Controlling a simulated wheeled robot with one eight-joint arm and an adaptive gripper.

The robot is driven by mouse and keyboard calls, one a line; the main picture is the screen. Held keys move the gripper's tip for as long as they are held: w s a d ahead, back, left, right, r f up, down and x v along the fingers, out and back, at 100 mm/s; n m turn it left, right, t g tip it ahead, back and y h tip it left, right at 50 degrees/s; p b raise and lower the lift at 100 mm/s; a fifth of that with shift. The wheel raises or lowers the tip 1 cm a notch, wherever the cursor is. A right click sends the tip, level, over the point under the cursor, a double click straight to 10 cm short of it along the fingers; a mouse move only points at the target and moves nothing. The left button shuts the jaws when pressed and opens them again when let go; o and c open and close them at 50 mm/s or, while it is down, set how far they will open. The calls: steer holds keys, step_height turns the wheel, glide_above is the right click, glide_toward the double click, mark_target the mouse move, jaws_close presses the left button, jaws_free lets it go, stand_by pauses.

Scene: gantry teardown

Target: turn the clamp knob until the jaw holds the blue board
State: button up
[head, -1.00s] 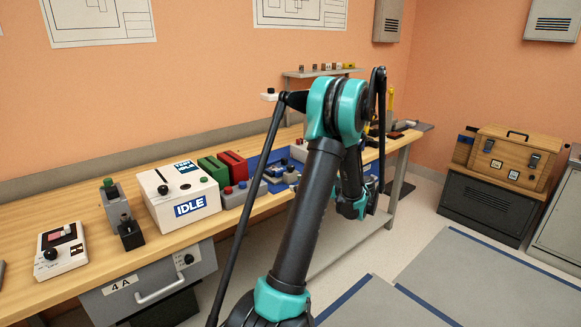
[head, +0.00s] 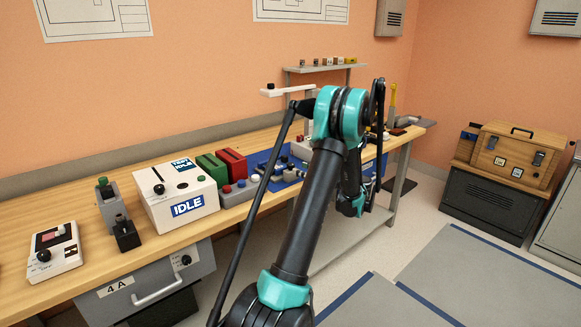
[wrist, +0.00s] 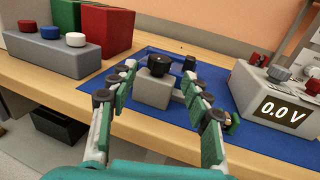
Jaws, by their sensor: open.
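In the wrist view, a small grey block (wrist: 153,92) stands on the blue mat (wrist: 102,91) and carries a black round knob (wrist: 158,66). A second black knob-like part (wrist: 188,64) is just right of it. This looks like the clamp. A thin blue-edged outline lies behind it; I cannot tell whether that is the board or whether the jaw touches it. My gripper (wrist: 158,76) is open, its green-padded fingers spread on either side of the block, with nothing held. In the head view my arm hides the gripper.
A grey box with blue, red and white buttons (wrist: 52,57) stands left, before green and red blocks. A meter reading 0.0 V (wrist: 281,108) stands right. In the head view, a white IDLE box (head: 178,198) and a tester (head: 52,252) are further left on the bench.

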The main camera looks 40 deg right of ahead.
mark_target(290, 163)
steer(key=x, duration=0.6)
steer(key=shift+w+a, duration=0.2)
steer(key=shift+w, duration=0.05)
jaws_close()
